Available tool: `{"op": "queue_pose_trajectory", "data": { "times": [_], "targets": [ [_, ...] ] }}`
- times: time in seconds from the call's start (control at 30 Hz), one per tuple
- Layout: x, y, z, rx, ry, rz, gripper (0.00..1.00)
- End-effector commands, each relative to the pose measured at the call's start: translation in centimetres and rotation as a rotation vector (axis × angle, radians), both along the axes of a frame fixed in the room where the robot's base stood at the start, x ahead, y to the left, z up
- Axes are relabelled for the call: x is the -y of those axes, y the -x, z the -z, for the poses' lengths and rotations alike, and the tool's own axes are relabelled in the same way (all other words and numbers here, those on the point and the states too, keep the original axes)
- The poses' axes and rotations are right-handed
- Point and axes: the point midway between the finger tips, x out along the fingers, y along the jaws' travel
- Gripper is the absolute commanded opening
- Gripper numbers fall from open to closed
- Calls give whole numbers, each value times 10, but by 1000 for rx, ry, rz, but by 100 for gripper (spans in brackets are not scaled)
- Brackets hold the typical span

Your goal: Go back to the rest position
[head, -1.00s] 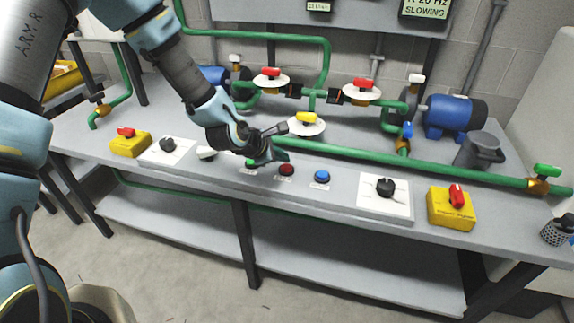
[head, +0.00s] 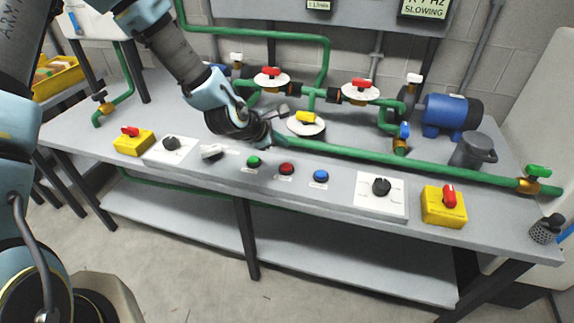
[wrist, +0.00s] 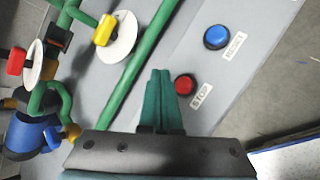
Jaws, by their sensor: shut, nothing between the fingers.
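My gripper (head: 274,141) is above the grey bench, behind the row of buttons and near the long green pipe. In the wrist view its two green fingers (wrist: 160,100) are together with nothing between them. The red stop button (wrist: 185,84) shows just to the right of the fingertips there; it also shows in the head view (head: 286,169), with clear space between it and my gripper. The green button (head: 254,161) and the blue button (head: 321,176) stand on either side of it.
Green pipes (head: 440,170) with several valves run behind the buttons. Rotary switches (head: 381,187) and yellow switch boxes (head: 444,206) line the front edge. A blue pump (head: 452,113) and a grey pot (head: 472,150) stand at the right. The air above the bench front is free.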

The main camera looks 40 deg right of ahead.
Motion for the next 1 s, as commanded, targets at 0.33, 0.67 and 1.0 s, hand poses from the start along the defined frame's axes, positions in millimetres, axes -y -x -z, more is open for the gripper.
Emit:
{"op": "queue_pose_trajectory", "data": {
  "times": [0.33, 0.67, 1.0],
  "targets": [
    [0, 0, 0, 0, 0, 0, 0],
    [-68, -49, -15, 195, -169, 116, 0],
    [-298, -110, -77, 468, -656, 504, 0]
  ]
}}
